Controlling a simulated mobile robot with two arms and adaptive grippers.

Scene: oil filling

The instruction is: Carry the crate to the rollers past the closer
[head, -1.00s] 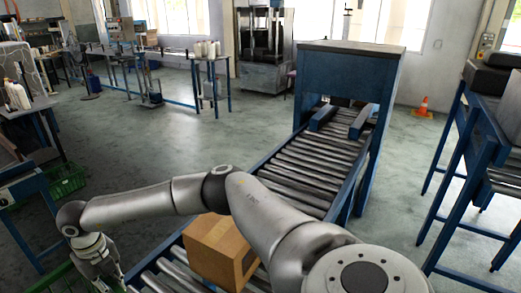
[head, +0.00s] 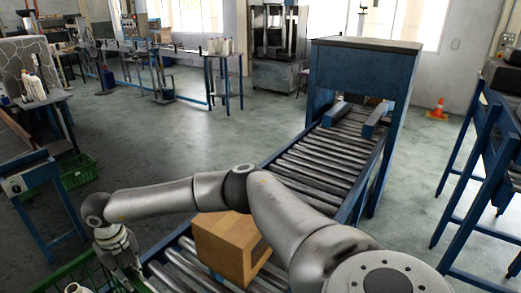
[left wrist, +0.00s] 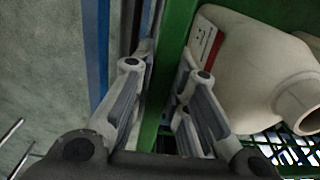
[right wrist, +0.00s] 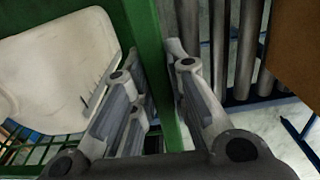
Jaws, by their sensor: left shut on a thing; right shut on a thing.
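The green crate (head: 72,267) shows only in part at the bottom left of the head view, beside the near rollers. My right gripper (head: 136,281) reaches down to its rim; its fingertips are hard to see there. In the right wrist view my right gripper (right wrist: 152,55) is shut on the crate's green wall (right wrist: 143,25). In the left wrist view my left gripper (left wrist: 169,58) is shut on another green wall (left wrist: 180,30). White bottles (left wrist: 255,65) are inside the crate. The closer (head: 362,68) is a blue machine straddling the roller line (head: 315,165).
A cardboard box (head: 226,245) sits on the near rollers, partly behind my right arm. A blue stand (head: 470,170) is at the right. A bench (head: 28,165) and a floor-level green crate (head: 78,170) are at the left. The floor between is clear.

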